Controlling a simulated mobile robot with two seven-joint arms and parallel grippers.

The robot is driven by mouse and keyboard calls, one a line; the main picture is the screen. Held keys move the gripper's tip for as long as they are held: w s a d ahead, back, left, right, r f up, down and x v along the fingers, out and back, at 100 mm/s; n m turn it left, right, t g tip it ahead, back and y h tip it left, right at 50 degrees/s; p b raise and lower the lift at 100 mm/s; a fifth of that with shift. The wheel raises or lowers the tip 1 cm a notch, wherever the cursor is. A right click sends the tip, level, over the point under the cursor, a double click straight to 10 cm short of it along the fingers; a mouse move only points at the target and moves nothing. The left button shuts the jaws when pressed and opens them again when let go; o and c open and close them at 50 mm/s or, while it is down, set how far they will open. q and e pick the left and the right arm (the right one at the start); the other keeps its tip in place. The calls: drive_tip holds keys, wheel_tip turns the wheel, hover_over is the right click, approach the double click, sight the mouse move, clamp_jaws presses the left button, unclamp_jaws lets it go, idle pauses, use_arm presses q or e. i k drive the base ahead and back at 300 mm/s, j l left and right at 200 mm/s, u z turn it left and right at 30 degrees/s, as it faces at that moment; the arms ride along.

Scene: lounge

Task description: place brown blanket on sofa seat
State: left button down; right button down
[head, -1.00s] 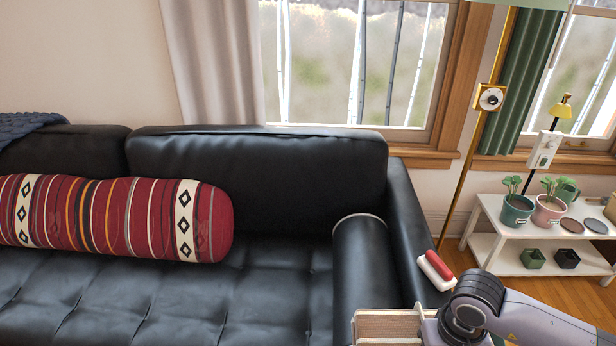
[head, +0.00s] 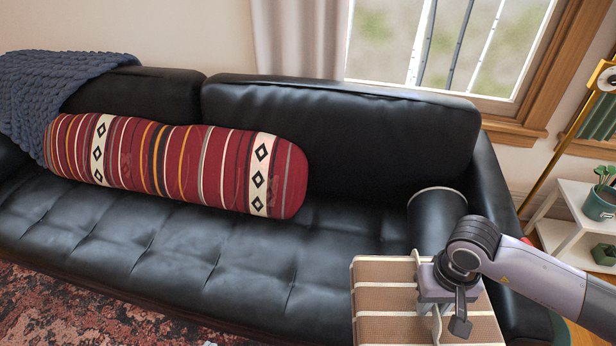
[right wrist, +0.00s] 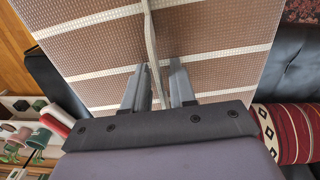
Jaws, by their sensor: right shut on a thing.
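The brown blanket (head: 383,299) is a flat, folded piece with cream stripes, at the lower right of the head view. It also fills the upper part of the right wrist view (right wrist: 95,55). My right gripper (head: 436,283) is shut on it; in the right wrist view the two fingers (right wrist: 157,88) pinch a raised pale ridge of it. The blanket is in front of the right end of the black tufted sofa seat (head: 190,240) and hides part of it. I cannot tell whether it touches the sofa. My left gripper is not in view.
A red striped bolster (head: 190,165) lies against the sofa back. A blue knitted throw (head: 40,90) hangs over the left end. A black cylindrical cushion (head: 435,218) stands by the right arm. The seat before the bolster is clear. A white plant shelf (head: 570,215) is right.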

sight(313, 275)
drive_tip(key=i+j, duration=0.15)
drive_tip(key=j, duration=0.2)
drive_tip(key=i+j, duration=0.1)
drive_tip(key=j, duration=0.25)
drive_tip(key=i+j+u, duration=0.1)
drive_tip(key=j, duration=0.25)
drive_tip(key=i+j, duration=0.2)
drive_tip(key=j, duration=0.15)
